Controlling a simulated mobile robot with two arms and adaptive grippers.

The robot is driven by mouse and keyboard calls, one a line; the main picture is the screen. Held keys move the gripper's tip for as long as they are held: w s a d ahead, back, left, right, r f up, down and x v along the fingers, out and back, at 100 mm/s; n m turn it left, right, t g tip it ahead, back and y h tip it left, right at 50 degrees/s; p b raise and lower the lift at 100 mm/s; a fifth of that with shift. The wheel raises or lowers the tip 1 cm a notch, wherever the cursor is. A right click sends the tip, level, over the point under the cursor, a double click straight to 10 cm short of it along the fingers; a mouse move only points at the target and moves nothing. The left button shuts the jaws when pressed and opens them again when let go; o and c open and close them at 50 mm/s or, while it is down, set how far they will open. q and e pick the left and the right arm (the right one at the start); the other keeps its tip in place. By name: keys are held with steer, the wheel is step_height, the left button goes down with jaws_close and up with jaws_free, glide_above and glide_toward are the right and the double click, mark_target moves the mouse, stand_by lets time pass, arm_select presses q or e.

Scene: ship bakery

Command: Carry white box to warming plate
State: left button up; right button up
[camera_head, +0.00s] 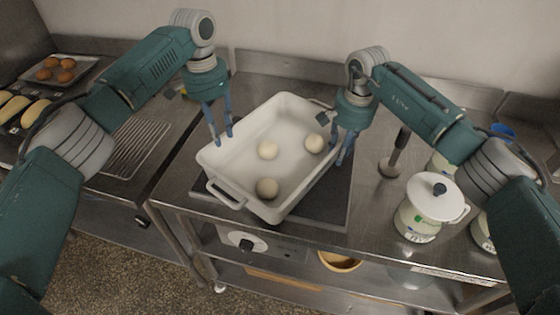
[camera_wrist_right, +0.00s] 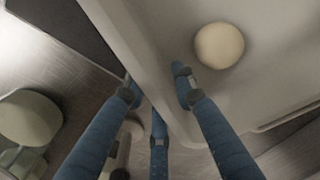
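The white box (camera_head: 232,158) is a deep rectangular tray with end handles, set at an angle over the dark warming plate (camera_head: 328,208). My left gripper (camera_head: 223,140) is shut on the box's left long wall, fingers pointing down. My right gripper (camera_head: 342,155) is shut on the opposite wall. In the right wrist view, the right gripper (camera_wrist_right: 155,88) has one finger inside the box and the others outside; a dough ball (camera_wrist_right: 219,45) lies near the inside finger.
A white-lidded pot (camera_head: 432,205) and an upright dark-handled tool (camera_head: 395,155) stand to the right on the steel counter. A tray of brown buns (camera_head: 84,72) and a wire grate (camera_head: 135,148) are at the left. A control knob (camera_head: 246,244) is below the plate.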

arm_select(q)
step_height(320, 180, up, 4)
steer(key=shift+w+a+r, duration=0.1)
steer(key=shift+r, duration=0.25)
arm_select(e)
steer(key=shift+r, duration=0.25)
step_height(320, 180, up, 11)
steer(key=shift+s+d+r, duration=0.2)
steer(key=shift+s+d, duration=0.05)
steer(key=shift+d, duration=0.1)
